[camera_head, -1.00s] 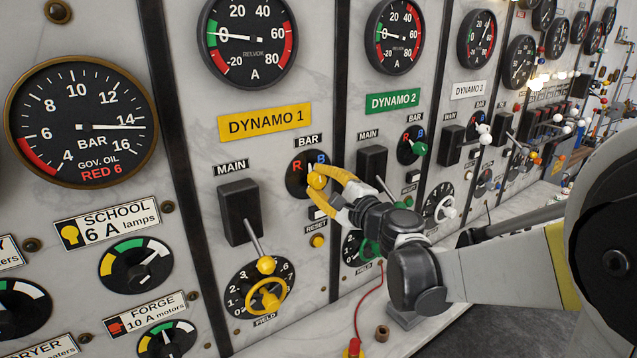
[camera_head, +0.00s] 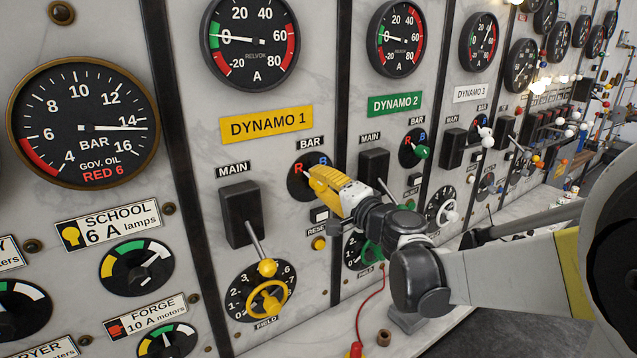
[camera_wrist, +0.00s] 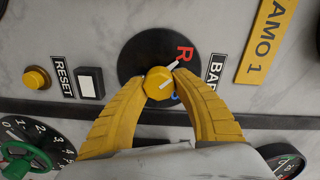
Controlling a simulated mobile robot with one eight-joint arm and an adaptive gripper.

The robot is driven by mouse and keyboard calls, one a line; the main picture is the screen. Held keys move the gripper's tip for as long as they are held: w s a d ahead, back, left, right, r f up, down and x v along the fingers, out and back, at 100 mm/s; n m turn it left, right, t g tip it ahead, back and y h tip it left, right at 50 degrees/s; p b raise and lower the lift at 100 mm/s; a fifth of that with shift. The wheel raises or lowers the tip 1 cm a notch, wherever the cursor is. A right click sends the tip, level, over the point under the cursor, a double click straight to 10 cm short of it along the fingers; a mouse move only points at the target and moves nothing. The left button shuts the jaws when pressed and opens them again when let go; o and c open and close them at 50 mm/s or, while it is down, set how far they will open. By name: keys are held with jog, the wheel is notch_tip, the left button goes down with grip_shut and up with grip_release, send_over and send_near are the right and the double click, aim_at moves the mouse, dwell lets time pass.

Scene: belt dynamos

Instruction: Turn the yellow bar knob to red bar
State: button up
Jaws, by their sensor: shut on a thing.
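The yellow bar knob (camera_wrist: 159,84) sits on a round black dial (camera_wrist: 130,62) under the yellow DYNAMO 1 plate (camera_head: 266,123). In the wrist view the dial's red R (camera_wrist: 184,53) is at upper right and the blue B at lower right, partly behind a finger. In the head view the gripper (camera_head: 319,180) hides most of the knob.
The MAIN lever (camera_head: 255,240) and yellow field wheel (camera_head: 266,299) stand left of and below the dial. A RESET button (camera_head: 319,216) is just below it. The DYNAMO 2 controls, with a green bar knob (camera_head: 422,152), are to the right. A red cable hangs below.

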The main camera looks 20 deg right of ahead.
dwell(0.4)
jog(key=o, duration=1.2)
jog(key=v, duration=1.2)
